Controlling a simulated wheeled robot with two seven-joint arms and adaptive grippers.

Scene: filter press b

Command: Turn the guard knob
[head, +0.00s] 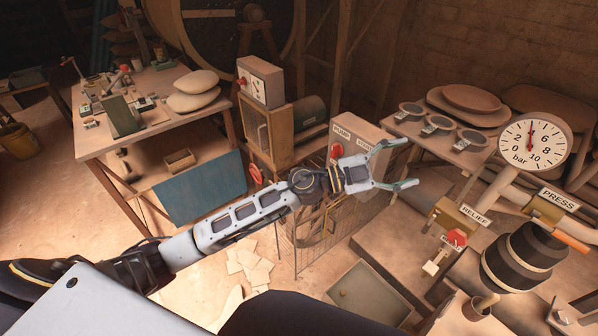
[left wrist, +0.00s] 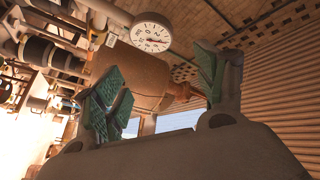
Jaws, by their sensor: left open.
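No label naming a guard knob is readable. A red knob (head: 257,174) shows in the head view at the upper left of a wire mesh guard (head: 312,232); I cannot tell for sure that it is the guard knob. My left gripper (head: 398,164) is open and empty, its fingers pointing right, in front of the pump box (head: 358,143) and well to the right of that knob. My left arm passes just below the knob and hides part of the mesh. In the left wrist view the open fingers (left wrist: 165,88) have nothing between them in grip. My right gripper is not in view.
A pressure gauge (head: 532,146) stands at the right, above the relief valve's red handle (head: 457,238) and a dark ribbed cylinder (head: 522,257). A workbench (head: 150,130) with a blue cloth is at the left. Another red button (head: 336,151) is on the pump box.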

